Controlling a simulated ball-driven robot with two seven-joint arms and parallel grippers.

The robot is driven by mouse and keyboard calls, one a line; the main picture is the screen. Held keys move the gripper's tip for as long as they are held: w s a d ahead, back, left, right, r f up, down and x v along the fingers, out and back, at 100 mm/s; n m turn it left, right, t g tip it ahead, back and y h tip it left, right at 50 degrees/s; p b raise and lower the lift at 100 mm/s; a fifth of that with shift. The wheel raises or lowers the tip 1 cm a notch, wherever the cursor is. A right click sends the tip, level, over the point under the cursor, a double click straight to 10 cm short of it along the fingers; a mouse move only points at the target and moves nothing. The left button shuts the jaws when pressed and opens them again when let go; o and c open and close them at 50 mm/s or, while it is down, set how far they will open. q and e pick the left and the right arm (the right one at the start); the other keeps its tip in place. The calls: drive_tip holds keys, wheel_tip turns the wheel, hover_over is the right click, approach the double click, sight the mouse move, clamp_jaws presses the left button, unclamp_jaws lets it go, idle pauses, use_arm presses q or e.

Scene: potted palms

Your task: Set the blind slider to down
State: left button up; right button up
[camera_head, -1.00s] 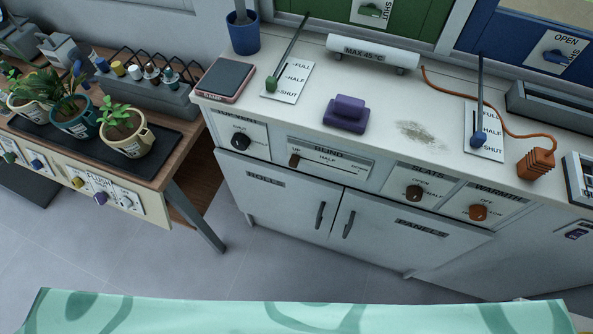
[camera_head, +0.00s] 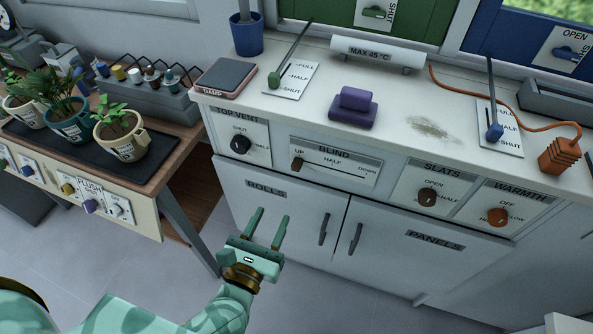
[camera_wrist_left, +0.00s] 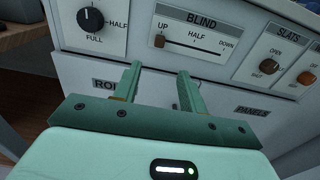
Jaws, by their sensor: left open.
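The blind slider (camera_head: 298,164) is a small brown knob on a horizontal track in the panel labelled BLIND (camera_head: 334,165). The knob is at the left end, by UP; HALF is mid-track and DOWN is at the right end. In the left wrist view the knob (camera_wrist_left: 160,41) is also at the UP end, above the fingers. My left gripper (camera_head: 267,228) is open and empty, its fingers pointing up in front of the ROLLS cabinet door, below the blind panel and apart from the knob. My right gripper is not in view.
The top vent knob (camera_head: 240,144) is left of the blind panel. The slats knob (camera_head: 427,197) and warmth knob (camera_head: 497,216) are to the right. Door handles (camera_head: 324,229) stick out below. A purple object (camera_head: 353,108) sits on the counter above.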

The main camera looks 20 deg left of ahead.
sight(295, 169)
use_arm(q)
drive_tip(key=w, duration=1.4)
drive_tip(key=shift+w+d+b, duration=0.2)
drive_tip(key=shift+w+b, duration=0.1)
clamp_jaws()
